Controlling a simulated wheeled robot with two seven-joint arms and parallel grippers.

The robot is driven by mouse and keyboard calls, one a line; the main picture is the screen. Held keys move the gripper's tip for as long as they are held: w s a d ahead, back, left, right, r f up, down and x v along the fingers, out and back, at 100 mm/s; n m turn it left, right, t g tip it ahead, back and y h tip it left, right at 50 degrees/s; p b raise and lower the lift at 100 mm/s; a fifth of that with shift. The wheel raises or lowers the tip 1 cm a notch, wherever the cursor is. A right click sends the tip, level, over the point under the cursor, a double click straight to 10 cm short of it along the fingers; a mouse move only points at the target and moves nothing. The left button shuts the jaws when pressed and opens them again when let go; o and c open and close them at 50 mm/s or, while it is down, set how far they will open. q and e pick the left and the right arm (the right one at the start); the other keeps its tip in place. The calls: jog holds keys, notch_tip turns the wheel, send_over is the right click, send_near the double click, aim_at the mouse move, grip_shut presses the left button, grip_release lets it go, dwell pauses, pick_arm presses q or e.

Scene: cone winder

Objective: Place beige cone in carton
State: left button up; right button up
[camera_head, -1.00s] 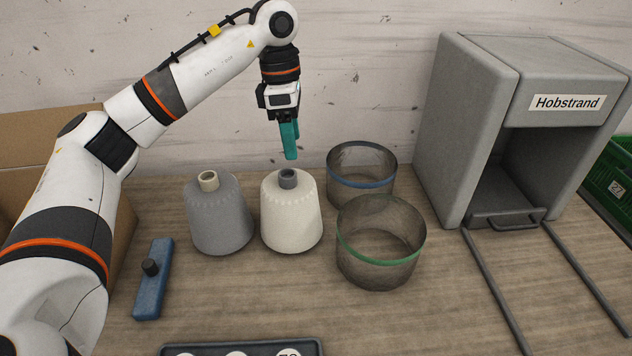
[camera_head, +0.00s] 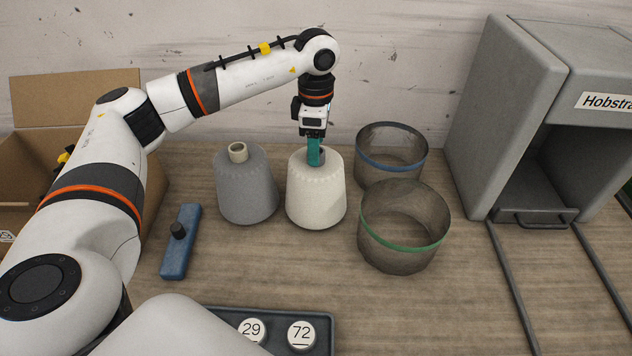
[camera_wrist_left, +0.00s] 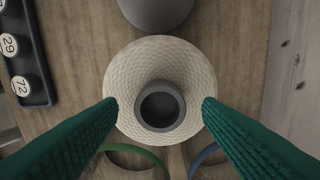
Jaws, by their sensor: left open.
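The beige cone (camera_head: 316,200) stands upright on the table in the head view, with a grey tube tip at its top. My left gripper (camera_head: 314,160) is directly above it, its teal fingers at the height of the tip. In the left wrist view, the beige cone (camera_wrist_left: 188,75) is seen from above. The open fingers of my left gripper (camera_wrist_left: 160,108) lie on either side of the grey tip, with gaps between. The open carton (camera_head: 75,100) is at the far left, partly hidden behind my left arm. My right gripper does not show.
A grey cone (camera_head: 246,190) stands close left of the beige one. Two mesh cylinders, blue-banded (camera_head: 392,158) and green-banded (camera_head: 405,228), stand to the right. A blue bar with a knob (camera_head: 182,245), a tray of numbered discs (camera_head: 322,345) and a grey machine (camera_head: 480,110) are around.

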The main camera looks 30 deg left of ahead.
pick_arm(q)
jog(key=shift+f, duration=0.65)
grip_shut()
jog(key=shift+r, duration=0.15)
dwell(0.8)
